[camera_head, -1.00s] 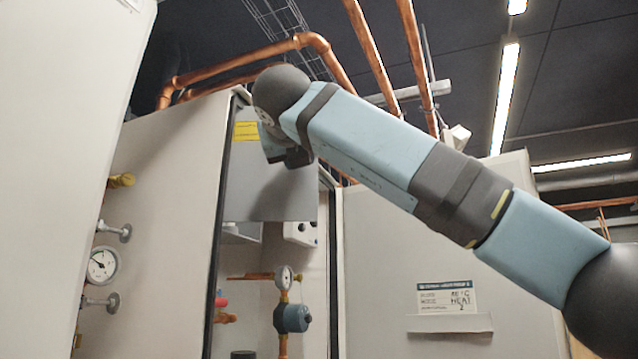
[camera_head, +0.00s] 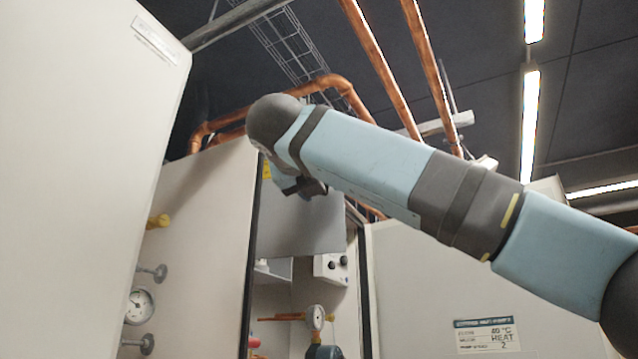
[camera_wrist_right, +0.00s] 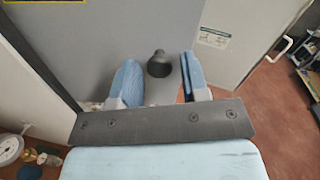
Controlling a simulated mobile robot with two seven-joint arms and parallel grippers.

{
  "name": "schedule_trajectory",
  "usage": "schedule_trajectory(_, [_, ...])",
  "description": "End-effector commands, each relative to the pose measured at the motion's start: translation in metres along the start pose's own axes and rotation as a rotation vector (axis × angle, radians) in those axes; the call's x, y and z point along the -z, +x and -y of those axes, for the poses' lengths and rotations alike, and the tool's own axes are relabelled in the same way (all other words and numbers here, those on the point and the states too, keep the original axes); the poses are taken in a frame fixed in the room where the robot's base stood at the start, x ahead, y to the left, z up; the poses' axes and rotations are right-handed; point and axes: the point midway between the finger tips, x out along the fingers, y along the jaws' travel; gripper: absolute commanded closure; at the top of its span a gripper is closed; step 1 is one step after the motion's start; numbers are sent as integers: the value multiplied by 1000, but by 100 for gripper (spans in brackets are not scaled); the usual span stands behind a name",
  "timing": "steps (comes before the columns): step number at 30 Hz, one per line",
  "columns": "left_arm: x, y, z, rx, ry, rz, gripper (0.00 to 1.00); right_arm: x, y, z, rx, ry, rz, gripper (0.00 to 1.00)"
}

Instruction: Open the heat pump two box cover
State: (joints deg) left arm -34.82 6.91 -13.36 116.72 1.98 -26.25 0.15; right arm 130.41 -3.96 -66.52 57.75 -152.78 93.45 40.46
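The heat pump two cabinet stands open; its door (camera_head: 430,270) with a "HEAT 2" label (camera_head: 487,335) is swung out at the right. Inside its upper part is a flat grey box cover (camera_head: 300,228), with a yellow label (camera_head: 267,170) partly hidden by my right arm. My right gripper (camera_head: 305,188) is in front of the cover. In the right wrist view, the cover (camera_wrist_right: 80,45) carries a black knob (camera_wrist_right: 158,64). The blue fingers of my right gripper (camera_wrist_right: 160,72) are apart on either side of the knob, with gaps visible. My left gripper is not in view.
A pale cabinet panel (camera_head: 80,160) fills the left of the head view. A side wall with a gauge (camera_head: 139,306) and valves stands beside the opening. Pipes and another gauge (camera_head: 316,317) sit below the cover. Copper pipes (camera_head: 430,75) run overhead.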

Motion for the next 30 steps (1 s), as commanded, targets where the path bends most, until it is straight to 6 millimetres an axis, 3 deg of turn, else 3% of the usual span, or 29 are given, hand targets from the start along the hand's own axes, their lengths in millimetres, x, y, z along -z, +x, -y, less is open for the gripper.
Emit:
schedule_trajectory(10, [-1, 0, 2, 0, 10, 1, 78, 0, -1, 0, 0, 0, 0, 49])
schedule_trajectory(14, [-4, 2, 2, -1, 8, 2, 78, 1, -13, -1, -1, -1, 2, 49])
schedule_trajectory(24, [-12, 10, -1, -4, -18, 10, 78, 2, -88, -1, -1, -1, 4, 49])
schedule_trajectory(30, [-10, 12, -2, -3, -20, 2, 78, 0, -122, 0, -1, 0, 3, 49])
